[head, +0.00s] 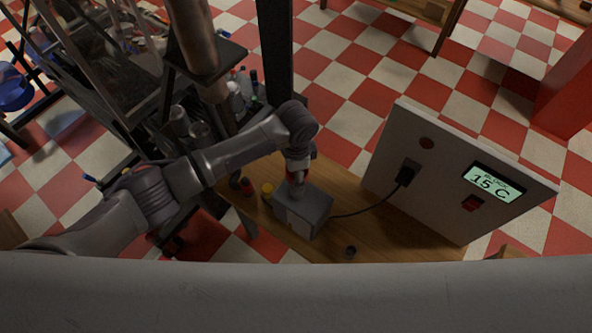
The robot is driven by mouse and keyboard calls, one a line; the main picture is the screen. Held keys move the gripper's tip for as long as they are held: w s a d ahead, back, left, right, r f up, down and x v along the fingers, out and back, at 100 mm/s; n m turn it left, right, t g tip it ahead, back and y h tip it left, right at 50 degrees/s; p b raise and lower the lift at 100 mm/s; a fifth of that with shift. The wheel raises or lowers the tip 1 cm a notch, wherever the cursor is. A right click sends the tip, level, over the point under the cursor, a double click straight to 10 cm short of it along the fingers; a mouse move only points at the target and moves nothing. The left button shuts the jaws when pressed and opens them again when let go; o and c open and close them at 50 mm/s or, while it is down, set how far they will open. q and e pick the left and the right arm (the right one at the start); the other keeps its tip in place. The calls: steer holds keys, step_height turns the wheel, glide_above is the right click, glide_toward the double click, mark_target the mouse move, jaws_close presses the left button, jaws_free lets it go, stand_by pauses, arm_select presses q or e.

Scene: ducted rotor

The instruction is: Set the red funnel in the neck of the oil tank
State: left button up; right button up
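The oil tank appears to be the grey box (302,212) on the wooden bench in the head view. My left gripper (297,180) points down at the top of this box. A little red, likely the red funnel (291,174), shows at the gripper, right over the box. Most of the red part and the tank's neck are hidden by my wrist and fingers. I cannot tell whether the funnel sits in the neck or is held above it. The fingers are too small and covered to read. My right gripper is out of view.
A white panel (440,170) with a display reading 15 C stands at the right, joined to the box by a black cable (362,208). My grey arm link crosses the bottom.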

arm_select(q)
steer(key=shift+f+b, duration=1.05)
steer(key=shift+f, duration=0.7)
steer(key=o, duration=1.2)
steer(key=shift+r, duration=0.1)
step_height(320, 180, up, 12)
steer(key=shift+f, duration=0.1)
